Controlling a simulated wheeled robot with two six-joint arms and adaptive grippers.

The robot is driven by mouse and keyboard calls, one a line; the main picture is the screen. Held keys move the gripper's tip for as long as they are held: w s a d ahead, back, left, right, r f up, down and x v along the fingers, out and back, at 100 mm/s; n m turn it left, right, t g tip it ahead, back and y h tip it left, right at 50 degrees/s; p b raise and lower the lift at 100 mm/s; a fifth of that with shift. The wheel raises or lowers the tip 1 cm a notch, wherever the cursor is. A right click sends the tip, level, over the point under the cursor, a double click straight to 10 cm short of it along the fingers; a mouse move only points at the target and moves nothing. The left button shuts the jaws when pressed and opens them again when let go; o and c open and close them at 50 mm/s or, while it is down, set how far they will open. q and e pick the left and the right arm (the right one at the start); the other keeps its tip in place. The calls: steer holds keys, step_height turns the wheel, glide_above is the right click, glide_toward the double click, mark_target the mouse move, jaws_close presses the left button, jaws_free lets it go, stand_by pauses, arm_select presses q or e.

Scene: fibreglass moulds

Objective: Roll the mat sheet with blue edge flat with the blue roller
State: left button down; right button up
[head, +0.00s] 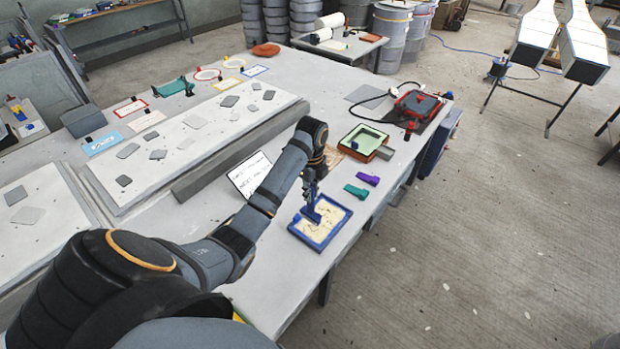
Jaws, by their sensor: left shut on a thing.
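The mat sheet with blue edge (327,231) lies near the table's right edge, cream and speckled inside a dark blue border. My left gripper (311,202) reaches down over it, pointing downward, and is shut on the blue roller (312,214). The roller is small and partly hidden by the fingers. It shows over the upper left part of the sheet; I cannot tell whether it touches it. My right gripper is not in view.
A purple tool (368,179) and a teal tool (356,191) lie just beyond the sheet. A white printed card (250,173) stands left of my forearm. A long white board (190,137) fills the table's left side.

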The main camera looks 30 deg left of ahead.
mark_target(313, 202)
arm_select(q)
steer(key=shift+w+d+f, duration=0.1)
steer(key=shift+w+f, duration=0.05)
steer(key=shift+f, duration=0.2)
steer(key=f, duration=0.3)
steer(key=shift+w+d+f, duration=0.1)
steer(key=shift+d+f, duration=0.1)
steer(key=shift+f, duration=0.15)
steer(key=shift+a+f, duration=0.15)
steer(key=shift+f, duration=0.25)
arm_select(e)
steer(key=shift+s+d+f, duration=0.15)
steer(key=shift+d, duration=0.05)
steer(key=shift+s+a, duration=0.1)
